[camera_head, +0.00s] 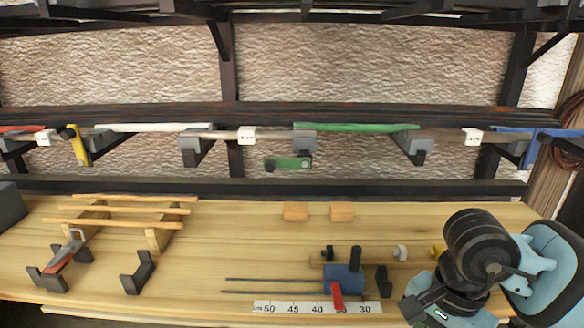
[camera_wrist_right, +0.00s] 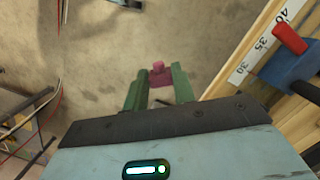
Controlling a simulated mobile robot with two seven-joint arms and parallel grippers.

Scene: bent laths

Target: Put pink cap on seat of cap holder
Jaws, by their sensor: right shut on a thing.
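The pink cap (camera_wrist_right: 158,69) shows in the right wrist view between the green fingertips of my right gripper (camera_wrist_right: 158,88). The gripper is shut on it, and bare floor shows behind the cap. In the head view my right wrist is at the lower right, at the table's front; the cap does not show there. I cannot tell for sure which thing is the cap holder. A small grey piece (camera_head: 400,253) and a yellow piece (camera_head: 437,250) stand on the table behind my right arm. My left gripper is not in view.
A blue block (camera_head: 343,278) with a red handle (camera_head: 337,296) and two rods stands behind a ruler strip (camera_head: 300,307). Two wooden blocks (camera_head: 295,211) lie farther back. Laths (camera_head: 120,209) on supports are at the left. The middle of the table is clear.

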